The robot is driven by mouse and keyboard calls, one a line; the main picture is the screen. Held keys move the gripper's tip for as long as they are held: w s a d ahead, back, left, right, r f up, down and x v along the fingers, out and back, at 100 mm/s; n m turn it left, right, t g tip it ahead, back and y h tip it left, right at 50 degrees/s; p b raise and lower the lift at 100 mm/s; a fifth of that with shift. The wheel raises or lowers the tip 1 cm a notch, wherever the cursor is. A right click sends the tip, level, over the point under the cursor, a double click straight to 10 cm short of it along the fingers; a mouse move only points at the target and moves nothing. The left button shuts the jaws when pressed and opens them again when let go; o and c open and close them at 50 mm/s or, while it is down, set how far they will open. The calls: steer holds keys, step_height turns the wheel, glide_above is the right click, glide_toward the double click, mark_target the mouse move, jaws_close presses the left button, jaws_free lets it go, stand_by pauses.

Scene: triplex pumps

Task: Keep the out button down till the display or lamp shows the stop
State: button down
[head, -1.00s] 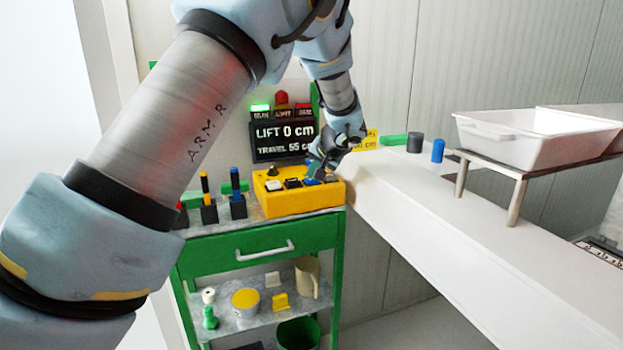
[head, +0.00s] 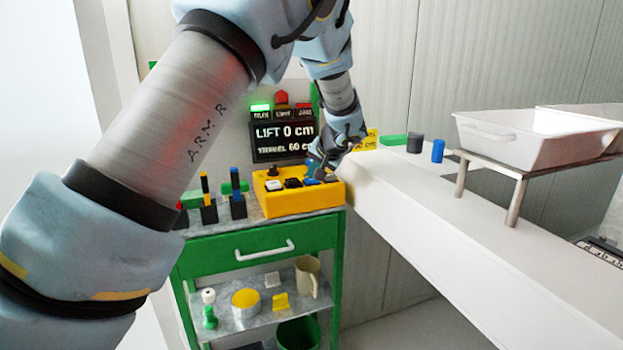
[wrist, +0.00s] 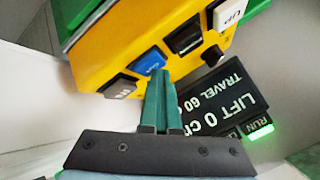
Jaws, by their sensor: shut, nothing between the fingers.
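The yellow control box (head: 290,200) sits on top of the green cart. In the wrist view its face (wrist: 100,45) shows a white UP button (wrist: 230,14), a black button (wrist: 187,36), a blue button (wrist: 150,62) and a grey button (wrist: 122,87). My gripper (wrist: 158,74) is shut and empty, its tips at the lower edge of the blue button. They appear to touch it; its lettering is hard to read. In the head view my gripper (head: 316,176) partly covers the blue button. The display (head: 284,141) reads LIFT 0 cm, TRAVEL 60 cm. The green RUN lamp (head: 261,107) is lit.
A red dome lamp (head: 281,97) tops the display. Black holders with coloured pegs (head: 236,202) stand left of the box. A white tray (head: 535,135) rests on a raised stand at right, above a long white surface (head: 430,205).

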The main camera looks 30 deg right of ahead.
mark_target(313, 181)
steer(key=shift+r+p, duration=0.3)
steer(key=shift+r, duration=0.65)
steer(key=shift+r, duration=0.1)
steer(key=shift+r+p, duration=1.2)
steer(key=shift+r, duration=1.2)
steer(key=shift+s, duration=0.1)
